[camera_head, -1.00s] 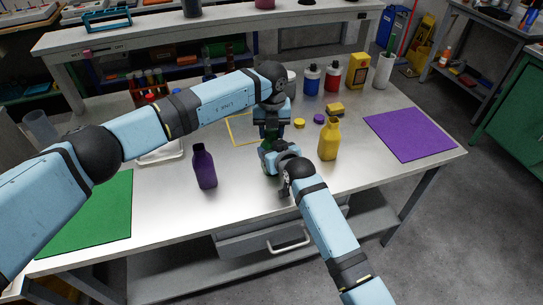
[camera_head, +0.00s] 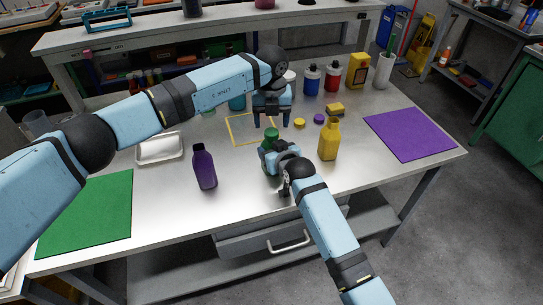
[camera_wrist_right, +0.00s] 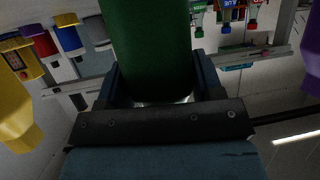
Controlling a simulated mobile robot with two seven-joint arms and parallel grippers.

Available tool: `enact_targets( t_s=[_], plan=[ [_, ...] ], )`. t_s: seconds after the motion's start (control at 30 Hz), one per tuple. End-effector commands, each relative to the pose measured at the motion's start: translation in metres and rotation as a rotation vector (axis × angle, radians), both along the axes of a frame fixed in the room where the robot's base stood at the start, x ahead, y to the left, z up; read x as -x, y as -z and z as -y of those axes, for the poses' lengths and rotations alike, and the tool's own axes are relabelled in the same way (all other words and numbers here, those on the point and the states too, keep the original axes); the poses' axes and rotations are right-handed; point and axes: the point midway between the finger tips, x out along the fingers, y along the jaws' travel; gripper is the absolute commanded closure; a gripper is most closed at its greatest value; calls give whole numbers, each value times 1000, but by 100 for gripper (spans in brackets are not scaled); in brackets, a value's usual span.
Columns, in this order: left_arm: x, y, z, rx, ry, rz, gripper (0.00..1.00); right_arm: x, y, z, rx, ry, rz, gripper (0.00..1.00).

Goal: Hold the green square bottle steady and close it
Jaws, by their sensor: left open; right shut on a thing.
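The green bottle (camera_head: 268,147) stands on the metal table near the middle, with a green cap (camera_head: 271,133) at its top. Its green body (camera_wrist_right: 150,45) fills the upper middle of the right wrist view. My right gripper (camera_head: 277,160) is shut on the bottle's side from the front and hides its lower part. My left gripper (camera_head: 271,119) is open and empty, pointing down just above the cap. I cannot tell how tightly the cap sits.
A purple bottle (camera_head: 204,167) stands to the left and a yellow bottle (camera_head: 329,140) close to the right. Yellow and purple caps (camera_head: 318,119) lie behind. A white tray (camera_head: 160,149), green mat (camera_head: 88,215) and purple mat (camera_head: 409,135) lie farther out.

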Motion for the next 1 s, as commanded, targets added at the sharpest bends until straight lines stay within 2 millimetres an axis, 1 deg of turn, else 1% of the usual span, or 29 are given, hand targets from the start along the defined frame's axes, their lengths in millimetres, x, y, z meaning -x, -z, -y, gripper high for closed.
enact_targets(
  t_s=[0.07,0.27,0.3,0.37,0.6,0.7,1.0],
  plan=[
    [0,-6,0,0,0,-1,34,0,0,0,0,0,0,100],
    [1,-6,0,-1,-1,-2,34,0,0,0,0,0,0,100],
    [0,-6,0,0,-1,-2,37,0,0,0,0,0,0,100],
    [1,-8,0,0,-13,-2,37,0,0,0,0,0,0,100],
    [1,-36,1,2,-229,-2,37,0,0,0,0,0,0,100],
    [1,-41,0,1,-275,-2,37,0,0,0,0,0,0,100],
    [0,-40,0,0,-280,-2,37,0,0,0,0,0,0,100]
  ],
)
